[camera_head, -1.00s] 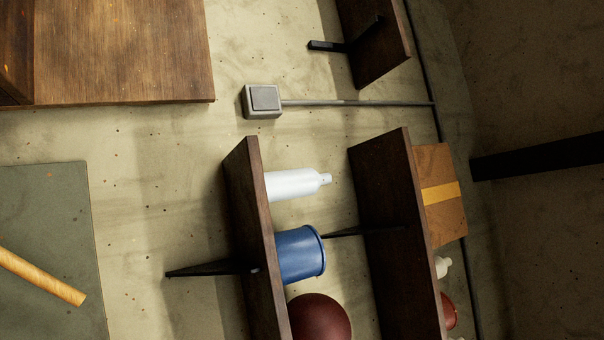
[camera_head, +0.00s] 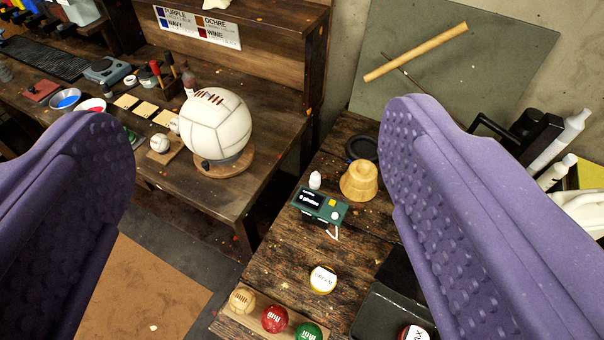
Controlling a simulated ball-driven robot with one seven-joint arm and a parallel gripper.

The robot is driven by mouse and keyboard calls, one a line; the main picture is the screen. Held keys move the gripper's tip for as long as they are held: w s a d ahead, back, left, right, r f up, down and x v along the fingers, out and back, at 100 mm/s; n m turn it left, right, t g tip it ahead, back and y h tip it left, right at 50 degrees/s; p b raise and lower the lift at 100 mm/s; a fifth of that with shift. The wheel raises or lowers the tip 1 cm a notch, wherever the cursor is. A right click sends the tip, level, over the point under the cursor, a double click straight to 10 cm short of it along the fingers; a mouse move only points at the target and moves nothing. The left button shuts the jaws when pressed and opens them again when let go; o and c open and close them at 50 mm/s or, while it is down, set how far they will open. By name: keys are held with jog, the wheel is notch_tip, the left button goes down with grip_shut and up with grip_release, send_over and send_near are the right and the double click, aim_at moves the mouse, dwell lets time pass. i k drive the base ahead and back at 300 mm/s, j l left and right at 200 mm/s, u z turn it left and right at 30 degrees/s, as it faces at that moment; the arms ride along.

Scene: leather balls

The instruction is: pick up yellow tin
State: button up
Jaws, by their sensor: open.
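A small round tin with a white lid marked "CREAM" and a yellow side, the yellow tin (camera_head: 322,280), sits on the wooden table. My gripper (camera_head: 256,118) is open, its two purple padded fingers wide apart at the left and right of the picture. Nothing is between the pads. The tin shows below and beyond the gap, nearer the right finger, and neither finger appears to touch it.
Near the tin are a green scale (camera_head: 320,205), a wooden knob-like block (camera_head: 359,181), small balls on a board (camera_head: 275,319) and a black box (camera_head: 390,305). Another bench with a large white ball (camera_head: 216,124) stands at left.

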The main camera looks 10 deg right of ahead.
aim_at(323, 279)
jog(key=k+l, duration=0.4)
jog(key=k, duration=0.25)
jog(key=i+j+z, duration=0.4)
jog(key=j, duration=0.2)
jog(key=i+j+z, duration=0.45)
jog(key=j, duration=0.25)
jog(key=i+j+z, duration=0.2)
jog(key=j, duration=0.2)
jog(key=k, duration=0.1)
